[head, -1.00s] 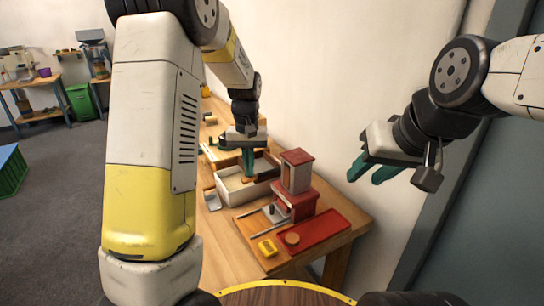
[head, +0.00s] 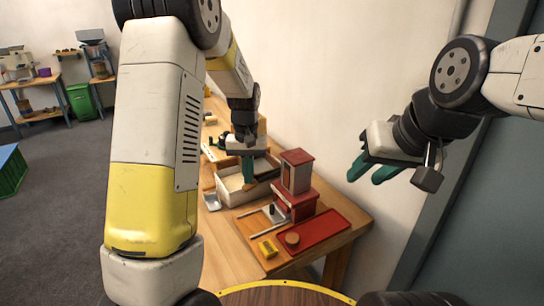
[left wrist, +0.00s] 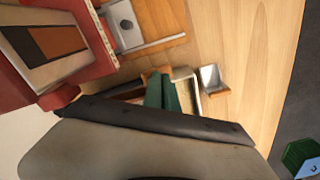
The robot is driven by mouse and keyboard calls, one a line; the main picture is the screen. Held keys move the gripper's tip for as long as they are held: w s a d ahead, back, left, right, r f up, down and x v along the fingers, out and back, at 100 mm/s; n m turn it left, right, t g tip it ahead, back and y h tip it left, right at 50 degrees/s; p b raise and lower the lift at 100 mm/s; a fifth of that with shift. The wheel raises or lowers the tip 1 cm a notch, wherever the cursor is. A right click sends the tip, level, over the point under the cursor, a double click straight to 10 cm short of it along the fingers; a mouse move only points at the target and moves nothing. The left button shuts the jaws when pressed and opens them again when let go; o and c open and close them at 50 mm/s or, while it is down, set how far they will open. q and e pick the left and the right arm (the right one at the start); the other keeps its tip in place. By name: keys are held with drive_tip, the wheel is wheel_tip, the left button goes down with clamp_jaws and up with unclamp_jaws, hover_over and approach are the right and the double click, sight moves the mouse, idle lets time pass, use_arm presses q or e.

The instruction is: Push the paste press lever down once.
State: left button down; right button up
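The paste press appears to be the red and grey upright unit (head: 297,180) on the bench; I cannot clearly make out its lever. Its red housing also shows at the upper left of the left wrist view (left wrist: 85,75). My left gripper (head: 248,182) points down over the pale open tray (head: 232,196), left of and behind the press. Its green fingers are close together in the left wrist view (left wrist: 165,92), with nothing visible between them.
In front of the press lie a metal plate with a dark knob (head: 272,212), a red tray (head: 322,230) with a round brown piece (head: 292,239) and a yellow item (head: 267,248). A small metal scoop (head: 211,201) is left of the pale tray. The wall stands behind the bench.

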use_arm(q)
wheel_tip(320, 180, up, 9)
drive_tip(key=shift+w+d, duration=0.2)
drive_tip(key=shift+d, duration=0.15)
drive_tip(key=shift+r, duration=0.1)
idle(0.6)
wheel_tip(320, 180, up, 5)
idle(0.4)
drive_tip(key=s+a+r+t, duration=0.1)
drive_tip(key=s+t, duration=0.1)
drive_tip(key=s, duration=0.6)
drive_tip(key=s+r+m+t+h, duration=0.1)
drive_tip(key=s+t, duration=0.1)
drive_tip(key=s, duration=0.6)
drive_tip(key=s+a+r+t+h, duration=0.1)
drive_tip(key=s+t, duration=0.1)
drive_tip(key=s, duration=0.6)
drive_tip(key=shift+a+r, duration=0.35)
drive_tip(key=shift+r, duration=0.05)
